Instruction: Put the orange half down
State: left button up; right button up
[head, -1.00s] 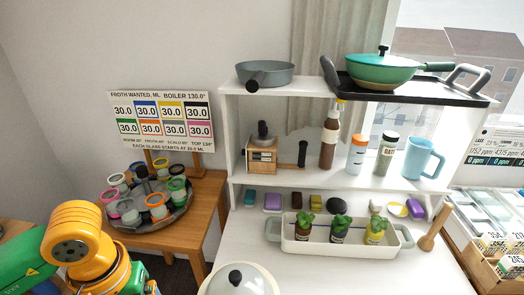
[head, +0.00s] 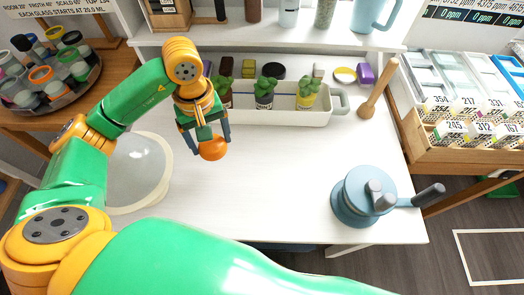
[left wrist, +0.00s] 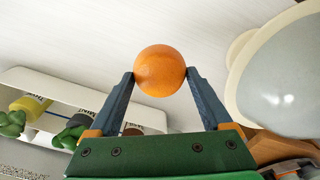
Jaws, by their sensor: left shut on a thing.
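The orange half (head: 213,149) is a rounded orange piece held between the fingertips of my left gripper (head: 208,142), above the white tabletop (head: 265,185). In the left wrist view the orange half (left wrist: 160,71) sits between the two dark blue fingers of my left gripper (left wrist: 160,80), its round side facing the camera. Its cut face is hidden. I cannot tell exactly how high it is above the table. My right gripper is not in view.
A translucent domed bowl (head: 138,170) is left of the gripper. A white planter tray (head: 285,115) with several potted plants stands behind it. A blue-grey juicer-like device (head: 362,197) is at right, a wooden pestle (head: 372,95) behind it. The table's middle is clear.

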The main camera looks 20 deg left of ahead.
pick_arm(q)
jog(key=p, duration=0.1)
send_over(251, 160)
notch_tip(251, 160, down, 7)
jog(key=shift+s+a+f, duration=0.1)
jog(key=shift+s+a, duration=0.05)
notch_tip(251, 160, down, 3)
jog(key=shift+r+p, duration=0.1)
jog(key=shift+p, duration=0.45)
jog(key=shift+f, duration=0.45)
jog(key=o, duration=1.3)
